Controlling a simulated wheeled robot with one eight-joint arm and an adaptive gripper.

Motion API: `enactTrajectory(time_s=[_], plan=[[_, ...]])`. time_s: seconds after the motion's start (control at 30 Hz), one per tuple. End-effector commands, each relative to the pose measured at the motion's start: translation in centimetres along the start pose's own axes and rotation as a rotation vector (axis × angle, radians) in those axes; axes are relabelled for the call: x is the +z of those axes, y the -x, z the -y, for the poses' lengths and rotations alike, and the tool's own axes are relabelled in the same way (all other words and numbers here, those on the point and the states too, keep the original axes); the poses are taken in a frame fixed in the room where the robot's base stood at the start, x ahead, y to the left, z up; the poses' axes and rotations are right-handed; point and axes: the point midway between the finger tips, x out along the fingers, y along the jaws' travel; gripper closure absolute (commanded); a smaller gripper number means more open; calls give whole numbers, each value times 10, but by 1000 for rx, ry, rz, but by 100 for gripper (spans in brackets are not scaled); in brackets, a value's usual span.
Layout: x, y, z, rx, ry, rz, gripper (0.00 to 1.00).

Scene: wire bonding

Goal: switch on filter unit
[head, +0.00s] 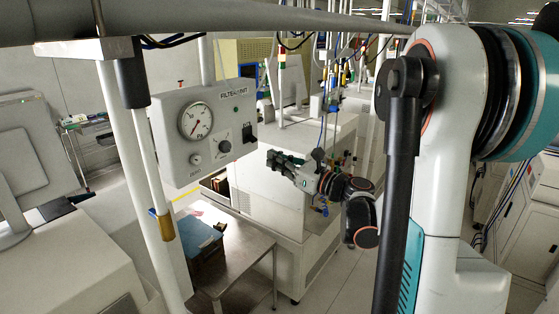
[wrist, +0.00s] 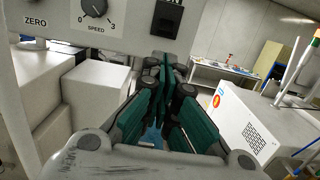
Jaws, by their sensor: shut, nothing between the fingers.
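The filter unit (head: 180,148) is a light grey box labelled "FILTER UNIT", with a round Pa gauge, a speed knob (head: 224,146) and a black switch (head: 248,133) on its front. In the wrist view its lower front shows at the top, with the speed knob (wrist: 95,8) and the dark switch (wrist: 167,19) marked "ON". My gripper (head: 270,156) is in front of the panel, to the right of and below the switch in the head view. In the wrist view the gripper's green fingers (wrist: 166,62) are together and empty, below the switch. I see no contact with the panel.
A metal table (head: 243,257) with a blue item (head: 200,236) stands below the unit. A white machine cabinet (head: 270,190) is behind my gripper. Pale posts stand left of the unit. A white box with a round logo (wrist: 232,125) is at the right in the wrist view.

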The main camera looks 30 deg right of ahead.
Motion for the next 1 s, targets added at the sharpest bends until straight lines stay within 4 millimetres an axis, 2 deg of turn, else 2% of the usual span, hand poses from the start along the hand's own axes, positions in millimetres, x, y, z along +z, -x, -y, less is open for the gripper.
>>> enactTrajectory(time_s=[0.03, 0.2, 0.4, 0.57, 1.0], plan=[[2, -11, -1, 4, 0, 0, 100], [2, -39, -1, 3, 1, 0, 100], [1, -59, 0, 1, 1, 0, 100], [0, -64, 0, 0, 1, 0, 100], [2, -63, 0, -1, 0, -15, 100]])
